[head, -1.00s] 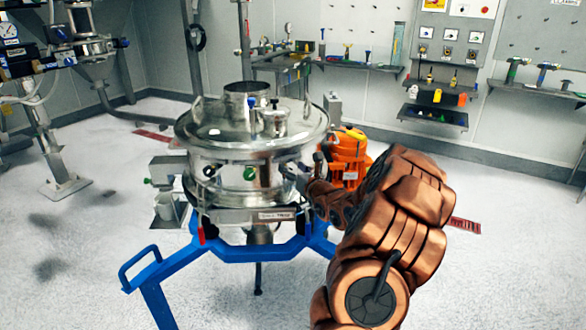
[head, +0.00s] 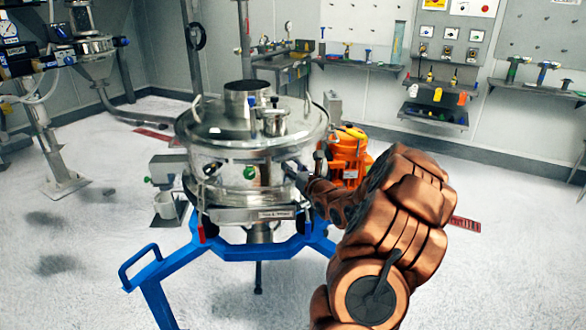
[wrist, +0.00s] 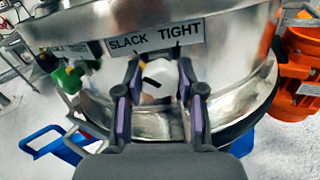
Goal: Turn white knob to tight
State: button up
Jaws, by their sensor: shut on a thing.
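The white knob (wrist: 157,90) sits on the steel side of the sifter (wrist: 235,75), under a plate marked SLACK and TIGHT (wrist: 155,38). My gripper (wrist: 158,70) is shut on the knob, with one finger on each side. A short dark mark on the knob's face lies slanted, close to level. It does not point straight at the word TIGHT, which is up and to the right. In the head view my gripper (head: 294,172) is at the right front of the sifter (head: 232,172), and the knob is hidden there.
A green knob (wrist: 68,78) is to the left on the same wall. An orange motor (head: 349,152) stands right of the sifter. The blue frame (head: 175,268) runs below. Shelves with tools (head: 432,116) are on the back wall.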

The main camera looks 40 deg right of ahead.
jog(key=shift+m, duration=1.8)
jog(key=shift+d+m, duration=0.1)
jog(key=shift+m, duration=0.2)
jog(key=m+p, duration=0.3)
jog(key=m, duration=0.1)
jog(key=shift+d+m, duration=0.1)
jog(key=shift+m, duration=0.3)
jog(key=m+p, duration=0.2)
jog(key=m, duration=0.2)
jog(key=shift+s+f, duration=0.1)
jog(key=shift+f, duration=0.05)
jog(key=shift+f+m+p, duration=0.15)
jog(key=shift+m+p, duration=0.6)
jog(key=shift+m, duration=1.75)
jog(key=o, duration=1.2)
jog(key=shift+c, duration=0.2)
